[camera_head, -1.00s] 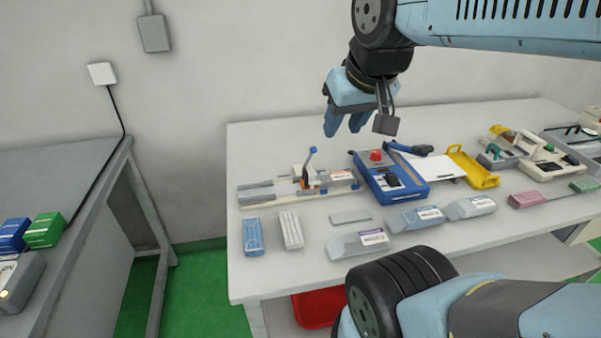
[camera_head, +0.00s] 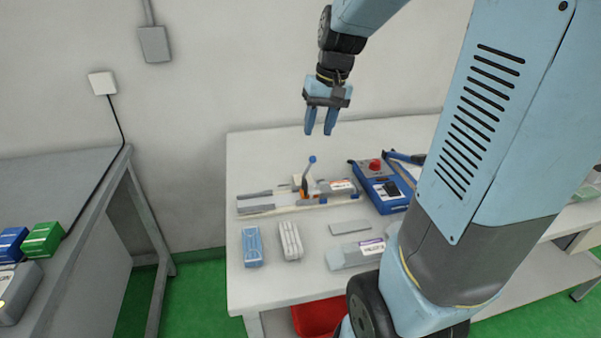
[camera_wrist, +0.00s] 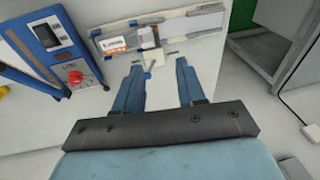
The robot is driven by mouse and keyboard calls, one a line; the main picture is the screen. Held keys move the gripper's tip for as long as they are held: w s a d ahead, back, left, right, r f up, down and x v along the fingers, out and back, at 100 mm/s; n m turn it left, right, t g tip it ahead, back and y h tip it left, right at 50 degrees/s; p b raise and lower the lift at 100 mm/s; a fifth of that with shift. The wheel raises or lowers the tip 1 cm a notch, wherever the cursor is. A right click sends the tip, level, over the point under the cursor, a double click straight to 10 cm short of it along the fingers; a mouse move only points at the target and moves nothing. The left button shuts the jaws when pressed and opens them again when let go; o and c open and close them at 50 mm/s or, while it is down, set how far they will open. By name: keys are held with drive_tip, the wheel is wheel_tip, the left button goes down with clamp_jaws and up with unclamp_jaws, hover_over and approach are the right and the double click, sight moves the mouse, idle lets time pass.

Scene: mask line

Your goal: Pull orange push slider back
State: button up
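A long, low fixture (camera_head: 285,204) lies near the back left of the white table. An upright lever with a blue knob (camera_head: 312,159) and an orange lower part (camera_head: 305,186) stands at its middle. I cannot tell which small orange part is the push slider. In the wrist view the fixture (camera_wrist: 185,29) lies beyond my fingers, with an orange-and-white label at its left. My gripper (camera_head: 318,132) is open and empty, pointing down, above the fixture and apart from it. Its two fingers are spread in the wrist view (camera_wrist: 158,66).
A blue device with a red knob (camera_head: 375,166) stands right of the fixture. Blue (camera_head: 252,247) and white (camera_head: 290,241) packs, a grey plate (camera_head: 350,227) and a clear pack (camera_head: 355,254) lie in front. A red bin (camera_head: 318,318) is below the table. My arm hides the table's right part.

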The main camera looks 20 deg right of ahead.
drive_tip(key=w+d+f+g, duration=0.1)
drive_tip(key=w+d+f, duration=0.1)
drive_tip(key=w+f, duration=0.25)
hover_over(309, 187)
drive_tip(key=s+a, duration=0.2)
drive_tip(key=shift+m+y, duration=0.3)
drive_tip(key=f, duration=1.4)
drive_tip(key=shift+w+d, duration=0.2)
clamp_jaws()
